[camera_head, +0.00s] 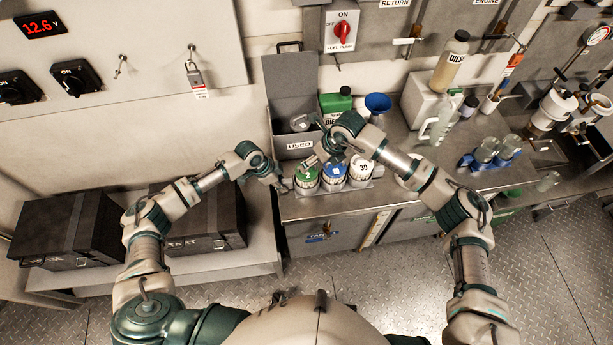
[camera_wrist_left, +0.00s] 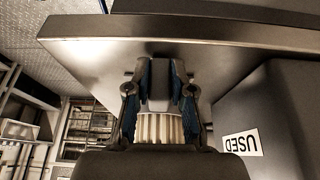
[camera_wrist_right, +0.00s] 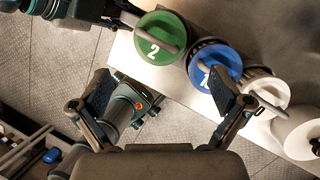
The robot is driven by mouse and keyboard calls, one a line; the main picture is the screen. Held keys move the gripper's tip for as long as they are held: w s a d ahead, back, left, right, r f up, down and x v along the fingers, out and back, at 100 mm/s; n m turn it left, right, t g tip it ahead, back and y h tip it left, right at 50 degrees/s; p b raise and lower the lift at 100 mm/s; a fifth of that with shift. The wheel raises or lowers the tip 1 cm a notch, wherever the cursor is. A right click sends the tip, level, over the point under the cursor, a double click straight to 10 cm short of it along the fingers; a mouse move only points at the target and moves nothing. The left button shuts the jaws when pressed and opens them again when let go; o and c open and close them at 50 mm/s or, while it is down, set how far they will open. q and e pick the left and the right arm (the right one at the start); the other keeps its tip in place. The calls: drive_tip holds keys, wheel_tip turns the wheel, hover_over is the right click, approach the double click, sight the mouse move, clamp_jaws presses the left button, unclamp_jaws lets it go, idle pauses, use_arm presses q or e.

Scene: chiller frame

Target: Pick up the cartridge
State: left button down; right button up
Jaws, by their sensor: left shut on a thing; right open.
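A cream, ribbed cartridge (camera_wrist_left: 160,128) shows between the fingers of my left gripper (camera_wrist_left: 160,95) in the left wrist view. That gripper is shut on it; the fingers and palm hide part of it. In the head view my left gripper (camera_head: 279,184) is at the bench's left edge, left of the green-lidded canister (camera_head: 306,175); the cartridge is too small to make out there. My right gripper (camera_wrist_right: 163,97) is open and empty, above the row of canisters. The green lid marked 2 (camera_wrist_right: 157,38) and the blue lid (camera_wrist_right: 214,66) show in the right wrist view.
A white-lidded canister (camera_head: 362,167) marked 30 stands right of the blue-lidded one (camera_head: 334,171). Behind them are a grey bin marked USED (camera_head: 292,105), a green diesel can (camera_head: 335,103) and a blue funnel (camera_head: 378,103). Black cases (camera_head: 68,230) sit on the lower left shelf.

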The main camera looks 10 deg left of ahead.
sight(307, 175)
drive_tip(key=n, duration=0.2)
drive_tip(key=shift+s+a+r+n+t, duration=0.1)
drive_tip(key=shift+r+n+t, duration=0.05)
drive_tip(key=shift+n+t, duration=0.15)
drive_tip(key=shift+a+f+n, duration=0.15)
drive_tip(key=shift+f+n, duration=0.1)
drive_tip(key=shift+n, duration=0.05)
drive_tip(key=x, duration=1.1)
drive_tip(key=shift+a+f, duration=0.1)
drive_tip(key=shift+f, duration=0.1)
drive_tip(key=c, duration=1.1)
